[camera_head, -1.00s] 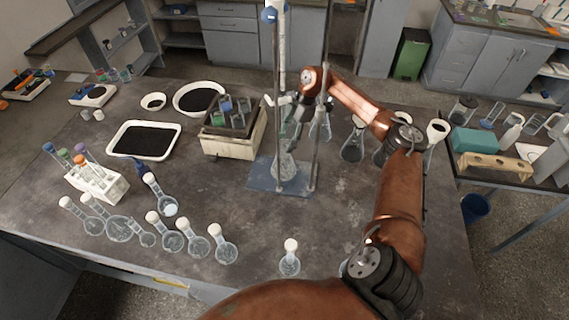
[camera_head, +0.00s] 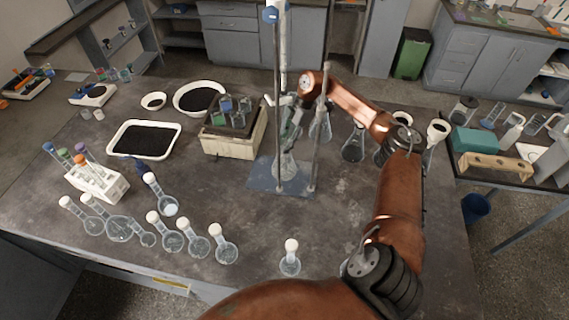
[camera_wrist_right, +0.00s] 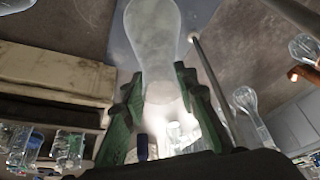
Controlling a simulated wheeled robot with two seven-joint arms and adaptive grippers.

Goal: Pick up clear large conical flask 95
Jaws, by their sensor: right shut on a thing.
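The clear large conical flask (camera_head: 284,166) is at the blue-based stand (camera_head: 262,180) near the middle of the table. In the right wrist view the clear flask (camera_wrist_right: 153,35) fills the top middle, with its narrower part between the green fingers. My right gripper (camera_head: 291,126) is shut on the flask's neck, between the stand's rods. In the right wrist view its two fingers (camera_wrist_right: 160,92) press the neck from both sides. Whether the flask's bottom touches the stand base is hard to tell. My left gripper is not in view.
Metal rods (camera_head: 318,130) stand close around the gripper. Several other flasks are behind and right, including a dark-filled one (camera_head: 353,148). A boxy device (camera_head: 228,146) stands left. Several stoppered flasks line the front left. The table right of the stand base has some bare room.

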